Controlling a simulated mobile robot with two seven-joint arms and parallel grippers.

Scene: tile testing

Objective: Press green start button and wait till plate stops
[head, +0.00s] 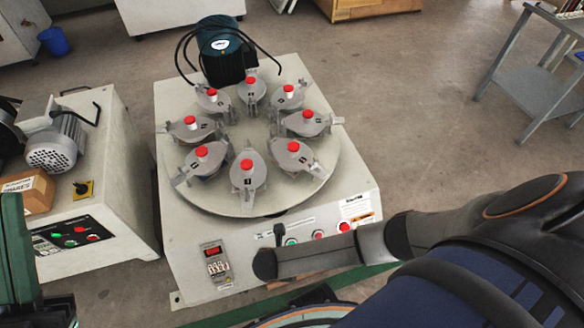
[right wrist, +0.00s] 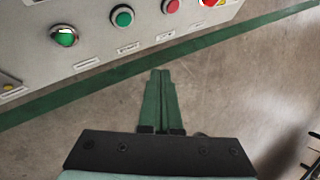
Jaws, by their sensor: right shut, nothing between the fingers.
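The green start button is on the front panel of the tile testing machine (head: 190,255). In the head view a green button (head: 290,242) shows just above my right forearm. In the right wrist view a domed green button (right wrist: 64,36) and a flatter green button (right wrist: 122,16) show; I cannot tell which is start. The round plate (head: 215,205) carries several grey holders with red knobs. My right gripper (right wrist: 160,73) is shut and empty, its tips below the panel in the picture, apart from the buttons. A dark green part of my left arm or gripper (head: 18,265) shows at lower left.
A red button (right wrist: 170,5) and a red and yellow switch (right wrist: 208,3) sit right of the green ones. A second machine (head: 110,150) stands close on the left. A metal table (head: 540,75) stands at far right. Floor to the right is open.

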